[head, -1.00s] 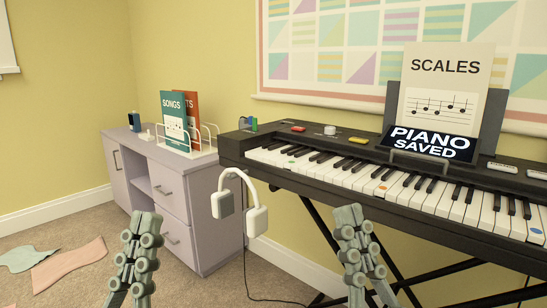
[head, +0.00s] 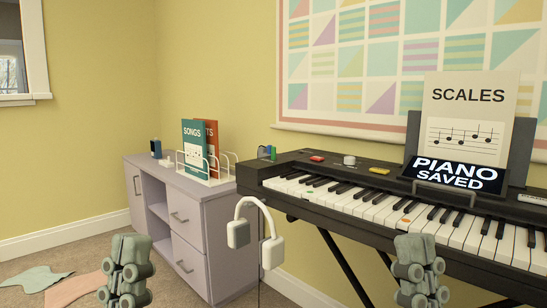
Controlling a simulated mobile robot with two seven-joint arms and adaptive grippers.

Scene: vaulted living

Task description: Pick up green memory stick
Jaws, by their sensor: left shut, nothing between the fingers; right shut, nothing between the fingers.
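A small upright green item (head: 273,153), which looks like the green memory stick, stands at the back left corner of the black keyboard piano (head: 262,173). A blue item (head: 265,152) is right beside it on its left. They are too small to make out in detail. My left gripper (head: 126,272) is shut and empty, low in front of the cabinet. My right gripper (head: 420,272) is shut and empty, low in front of the piano keys. Both are well apart from the green item.
White headphones (head: 239,234) hang at the piano's left front corner. A red item (head: 317,158), a white knob and a yellow item (head: 379,170) sit along the piano top. Cloths lie on the carpet.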

